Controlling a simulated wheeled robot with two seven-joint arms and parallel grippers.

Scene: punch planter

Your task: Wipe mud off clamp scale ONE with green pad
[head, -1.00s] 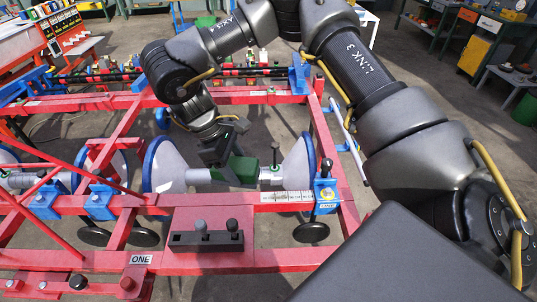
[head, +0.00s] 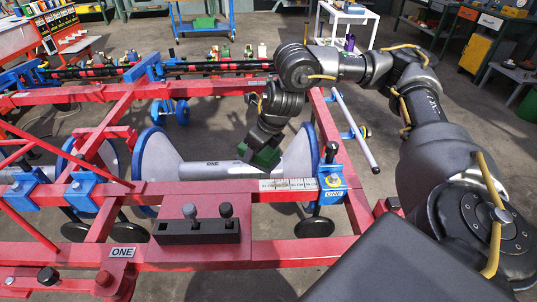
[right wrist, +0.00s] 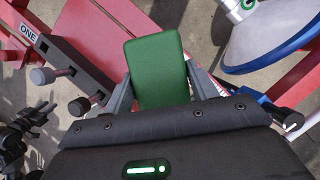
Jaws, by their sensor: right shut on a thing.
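My right gripper (head: 256,147) is shut on the green pad (head: 265,157), which shows just above the right part of the grey roller in the head view. In the right wrist view the pad (right wrist: 157,65) sits between the two fingers. The clamp scale (head: 288,184) is a pale strip with tick marks on the front red beam, left of the blue clamp (head: 333,183) labelled ONE. The pad appears above and behind the scale, apart from it. Mud on the scale is too small to make out. My left gripper is not in view.
The grey roller (head: 205,170) lies between pale blue-rimmed discs behind the beam. A dark lever block (head: 197,232) stands on the red plate left of the scale. A red frame bar with a ONE label (head: 123,252) runs in front. Bare floor lies right of the frame.

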